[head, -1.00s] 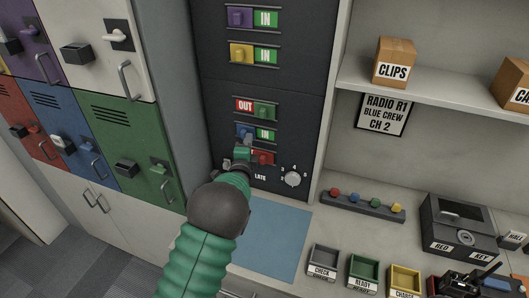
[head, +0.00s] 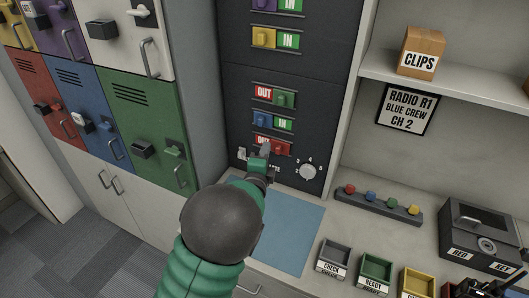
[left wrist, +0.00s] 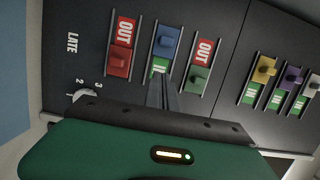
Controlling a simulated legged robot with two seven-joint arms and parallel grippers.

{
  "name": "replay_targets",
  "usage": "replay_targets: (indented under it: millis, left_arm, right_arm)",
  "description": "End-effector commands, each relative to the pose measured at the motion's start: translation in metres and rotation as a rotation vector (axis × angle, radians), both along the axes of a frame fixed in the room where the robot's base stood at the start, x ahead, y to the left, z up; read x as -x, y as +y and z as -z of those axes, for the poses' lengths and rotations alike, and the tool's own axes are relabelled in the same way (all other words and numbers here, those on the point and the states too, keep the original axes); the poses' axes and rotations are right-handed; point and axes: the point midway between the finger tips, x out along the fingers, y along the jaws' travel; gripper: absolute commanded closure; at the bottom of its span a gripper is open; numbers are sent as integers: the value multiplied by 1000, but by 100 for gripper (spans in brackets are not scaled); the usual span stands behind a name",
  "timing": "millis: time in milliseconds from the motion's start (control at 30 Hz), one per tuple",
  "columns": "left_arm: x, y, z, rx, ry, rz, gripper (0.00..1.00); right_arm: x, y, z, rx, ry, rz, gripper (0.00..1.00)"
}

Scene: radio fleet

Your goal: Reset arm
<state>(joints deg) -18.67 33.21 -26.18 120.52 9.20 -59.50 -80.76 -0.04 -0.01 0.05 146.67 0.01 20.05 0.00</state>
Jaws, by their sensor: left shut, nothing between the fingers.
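My left gripper (head: 262,152) is shut and empty in front of the dark slider panel (head: 298,78), at its lower part. In the left wrist view its closed fingers (left wrist: 162,94) point at the panel near the blue slider (left wrist: 168,40). The red slider (left wrist: 118,62) shows OUT, as does the green slider (left wrist: 200,78). The blue slider shows IN. Higher up, the yellow slider (head: 264,38) shows IN. In the head view the gripper partly covers the red slider's row and the LATE label. My right gripper is not in view.
A white dial (head: 307,172) sits right of the gripper. A blue mat (head: 290,240) lies on the counter below. Small trays (head: 335,256), a peg rack (head: 384,206) and a black box (head: 480,235) stand to the right. Coloured lockers (head: 140,110) with protruding handles stand left.

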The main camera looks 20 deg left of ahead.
Motion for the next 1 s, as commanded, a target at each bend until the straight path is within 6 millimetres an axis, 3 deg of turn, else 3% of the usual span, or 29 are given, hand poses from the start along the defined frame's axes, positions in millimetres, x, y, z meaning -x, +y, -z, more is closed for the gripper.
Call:
replay_targets:
  millis: [367,467,500,567,667,733,800,900,1000]
  left_arm:
    - [0,6,2,11,3,0,100]
    - [9,9,18,131,64,-11,100]
    - [18,9,32,238,118,-26,100]
    - [42,2,60,456,235,-65,100]
    - [108,-27,109,862,472,-202,100]
    - [163,-47,135,1078,624,-345,100]
    - [215,-63,151,1226,741,-502,100]
    - [274,-74,163,1333,841,-703,100]
    - [306,-78,167,1376,884,-829,100]
  right_arm:
    - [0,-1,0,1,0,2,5]
    - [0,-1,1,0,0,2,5]
    - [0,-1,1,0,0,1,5]
    - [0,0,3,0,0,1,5]
    - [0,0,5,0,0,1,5]
    - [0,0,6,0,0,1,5]
    - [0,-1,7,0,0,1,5]
    - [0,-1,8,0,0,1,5]
    - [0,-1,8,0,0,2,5]
